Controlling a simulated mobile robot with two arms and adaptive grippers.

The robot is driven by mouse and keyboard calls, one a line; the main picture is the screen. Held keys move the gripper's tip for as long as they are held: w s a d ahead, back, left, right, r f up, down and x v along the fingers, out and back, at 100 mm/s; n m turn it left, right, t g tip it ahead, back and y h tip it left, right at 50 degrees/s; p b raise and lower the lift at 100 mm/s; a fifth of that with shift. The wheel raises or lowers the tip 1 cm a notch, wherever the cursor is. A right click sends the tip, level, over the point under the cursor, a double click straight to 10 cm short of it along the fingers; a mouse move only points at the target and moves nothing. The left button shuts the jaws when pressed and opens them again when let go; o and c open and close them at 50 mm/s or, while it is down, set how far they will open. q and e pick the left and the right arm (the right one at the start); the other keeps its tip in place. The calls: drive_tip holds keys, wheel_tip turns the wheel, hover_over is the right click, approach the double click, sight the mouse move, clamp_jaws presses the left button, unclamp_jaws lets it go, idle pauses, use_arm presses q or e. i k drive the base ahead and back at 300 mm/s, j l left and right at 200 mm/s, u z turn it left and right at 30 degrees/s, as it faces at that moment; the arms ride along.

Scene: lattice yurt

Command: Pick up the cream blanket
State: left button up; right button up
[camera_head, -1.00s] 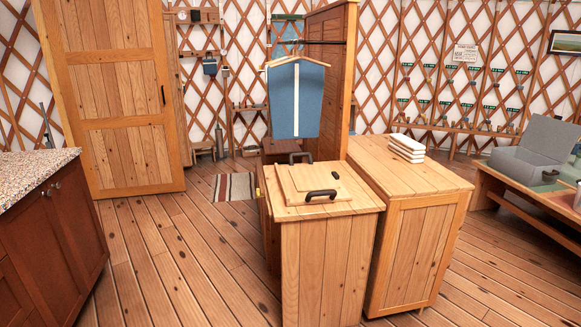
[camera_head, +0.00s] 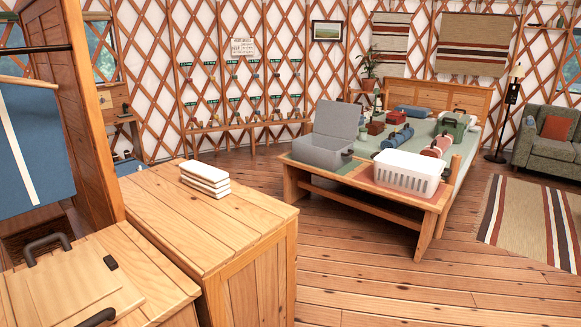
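A folded cream-white stack (camera_head: 205,178) of cloth-like layers lies on top of the wooden cabinet (camera_head: 245,218), near its back left edge. I cannot tell for sure whether this stack is the cream blanket; no other plainly cream blanket shows. Neither of my grippers is in view.
A wooden chest lid (camera_head: 60,290) with dark handles is close at the lower left. A bench (camera_head: 432,202) bears a grey open case (camera_head: 325,150) and a white basket (camera_head: 405,172). A bed with several items stands behind. Plank floor (camera_head: 350,275) is clear at the lower right.

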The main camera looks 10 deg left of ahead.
sight(213, 182)
drive_tip(key=i+l+z, duration=0.25)
drive_tip(key=i+z, duration=0.15)
drive_tip(key=i, duration=0.45)
drive_tip(key=i+z, duration=0.4)
drive_tip(key=i, duration=0.4)
drive_tip(key=i+u, duration=0.3)
drive_tip(key=u, duration=0.15)
drive_tip(key=i+l+u, duration=0.15)
drive_tip(key=i+u, duration=0.25)
drive_tip(key=i+l+u, duration=0.2)
drive_tip(key=u, duration=0.25)
drive_tip(key=i+l+u, duration=0.3)
drive_tip(key=u, duration=0.15)
